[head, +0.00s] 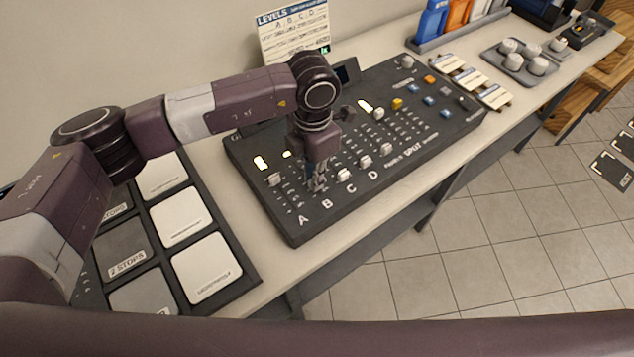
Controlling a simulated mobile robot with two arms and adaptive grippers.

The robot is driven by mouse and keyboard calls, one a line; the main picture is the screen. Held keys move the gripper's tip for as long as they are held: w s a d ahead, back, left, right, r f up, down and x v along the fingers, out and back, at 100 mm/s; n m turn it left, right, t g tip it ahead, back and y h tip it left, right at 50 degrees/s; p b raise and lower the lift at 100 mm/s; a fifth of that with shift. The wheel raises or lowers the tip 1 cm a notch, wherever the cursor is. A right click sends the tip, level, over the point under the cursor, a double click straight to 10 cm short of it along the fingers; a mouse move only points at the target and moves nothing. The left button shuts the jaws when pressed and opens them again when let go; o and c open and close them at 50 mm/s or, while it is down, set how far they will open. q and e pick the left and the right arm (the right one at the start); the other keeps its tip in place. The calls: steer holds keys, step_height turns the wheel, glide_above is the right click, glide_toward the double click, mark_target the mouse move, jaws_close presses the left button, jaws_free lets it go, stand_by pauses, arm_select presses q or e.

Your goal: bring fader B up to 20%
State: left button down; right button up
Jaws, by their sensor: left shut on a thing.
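The dark mixing console (290,226) lies on the long table, with the letters A, B, C and D along its front edge. My left gripper (317,184) points down onto the console just behind the letter B (326,204). It is shut on the fader B cap, which its fingers mostly hide, so I cannot read the exact height. The fader A cap (274,179) sits high in its slot to the left. The fader C cap (343,174) and fader D cap (365,161) sit low to the right. My right gripper is out of view.
A levels board (292,32) stands behind the console. A rack of large pale and grey pads (207,267) lies to the left. Small cards (495,97) and a tray of grey knobs (521,66) lie to the right. The table's front strip is clear.

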arm_select(q)
steer(key=c, duration=2)
jaws_free()
steer(key=shift+o, duration=0.2)
steer(key=shift+r, duration=0.15)
step_height(320, 180, up, 12)
